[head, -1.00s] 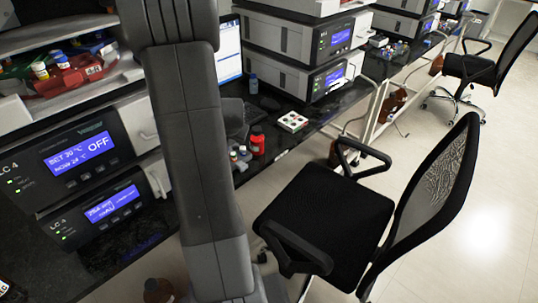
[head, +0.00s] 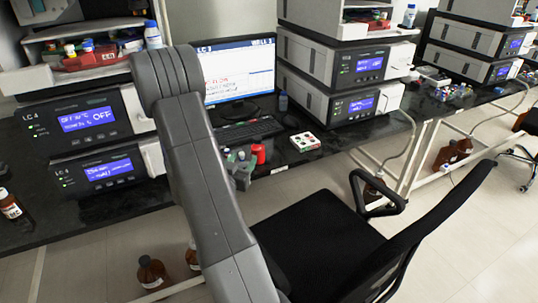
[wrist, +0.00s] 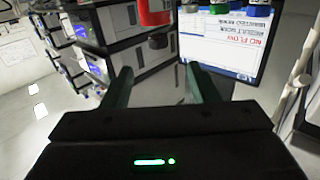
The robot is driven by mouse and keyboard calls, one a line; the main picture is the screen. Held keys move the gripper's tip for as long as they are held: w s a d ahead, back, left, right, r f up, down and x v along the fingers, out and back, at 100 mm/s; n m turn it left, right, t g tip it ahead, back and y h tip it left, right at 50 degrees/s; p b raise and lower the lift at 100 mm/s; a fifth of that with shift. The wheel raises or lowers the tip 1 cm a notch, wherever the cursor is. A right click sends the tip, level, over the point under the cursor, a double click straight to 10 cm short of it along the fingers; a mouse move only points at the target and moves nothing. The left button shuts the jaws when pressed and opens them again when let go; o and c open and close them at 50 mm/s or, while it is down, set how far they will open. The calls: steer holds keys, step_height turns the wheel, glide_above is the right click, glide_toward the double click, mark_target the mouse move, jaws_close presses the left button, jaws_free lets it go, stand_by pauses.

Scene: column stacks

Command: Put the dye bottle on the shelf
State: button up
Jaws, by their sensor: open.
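No bottle has a label I can read as dye, so I cannot tell which is the dye bottle. A small red bottle (head: 258,153) stands on the dark bench in the head view, beside small capped vials (head: 240,157). An open shelf-like bay (head: 40,56) above the left instruments holds a red bin (head: 98,57) and small bottles. My gripper (wrist: 160,77) is open and empty in the wrist view. A red object (wrist: 155,12) is cut off at the top there, beyond the fingers.
A black chair (head: 320,245) stands before the bench. A monitor (head: 238,70), keyboard (head: 250,131) and white tray (head: 305,142) are on it. Stacked instruments (head: 345,70) stand to the right. Brown bottles (head: 152,272) are on the floor. My arm crosses the head view.

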mark_target(256, 140)
steer(key=p+x, duration=0.1)
steer(key=x, duration=0.7)
steer(key=shift+d+r, duration=0.1)
steer(key=shift+d, duration=0.15)
steer(key=shift+r+p+x, duration=0.1)
steer(key=shift+p+x, duration=0.25)
steer(key=shift+x, duration=0.95)
steer(key=shift+r+p+x, duration=0.15)
steer(key=shift+p+x, duration=0.2)
steer(key=shift+x, duration=1)
jaws_close()
